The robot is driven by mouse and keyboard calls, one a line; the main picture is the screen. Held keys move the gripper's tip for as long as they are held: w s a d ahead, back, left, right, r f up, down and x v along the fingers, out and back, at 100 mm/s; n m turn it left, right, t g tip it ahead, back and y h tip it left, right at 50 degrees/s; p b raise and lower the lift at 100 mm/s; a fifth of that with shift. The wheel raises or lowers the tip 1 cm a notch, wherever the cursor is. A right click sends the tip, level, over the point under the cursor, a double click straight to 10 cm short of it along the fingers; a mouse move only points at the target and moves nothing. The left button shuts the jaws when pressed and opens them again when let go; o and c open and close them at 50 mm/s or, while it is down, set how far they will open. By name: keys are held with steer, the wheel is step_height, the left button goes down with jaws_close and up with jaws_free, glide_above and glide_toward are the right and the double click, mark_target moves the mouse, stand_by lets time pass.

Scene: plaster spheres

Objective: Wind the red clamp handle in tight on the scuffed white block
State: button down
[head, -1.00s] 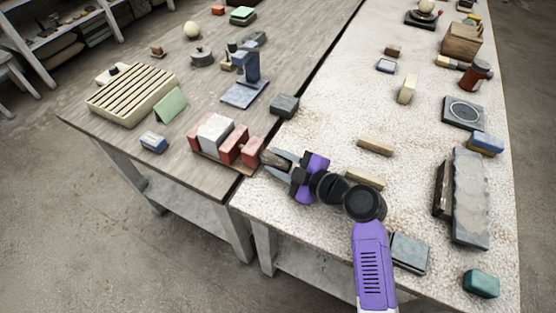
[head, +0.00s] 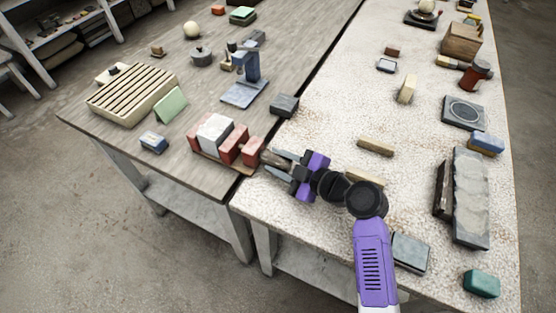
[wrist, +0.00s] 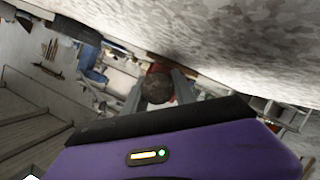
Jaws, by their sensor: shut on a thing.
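The clamp (head: 252,152) has red blocks on a low base at the right front of the grey wooden table. The scuffed white block (head: 214,133) sits between its red parts; I cannot tell if the inner red jaw (head: 233,145) touches it. The clamp handle (head: 273,158) looks brown and sticks out to the right. In the wrist view its round end (wrist: 157,88) shows between my fingers, with red behind it. My gripper (head: 276,161) is shut on the handle from the right, and the fingers hide part of it.
A dark grey block (head: 284,106) stands behind the handle. Tan bars (head: 375,147) lie on the pale table beside my arm. The pale tabletop behind my gripper is mostly clear.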

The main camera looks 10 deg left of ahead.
steer(key=shift+f, duration=0.1)
steer(key=shift+m+g+b, duration=0.35)
steer(key=shift+m+g, duration=0.65)
steer(key=shift+m, duration=0.4)
steer(key=m+g+y, duration=0.1)
steer(key=m+g, duration=0.1)
steer(key=m, duration=0.1)
steer(key=shift+b, duration=0.35)
steer(key=m+g+y+b, duration=0.1)
steer(key=m+g, duration=0.1)
steer(key=m, duration=0.1)
steer(key=shift+m+g+y+b, duration=0.35)
steer(key=shift+m+g, duration=0.25)
steer(key=shift+m, duration=0.4)
steer(key=c, duration=1.3)
jaws_free()
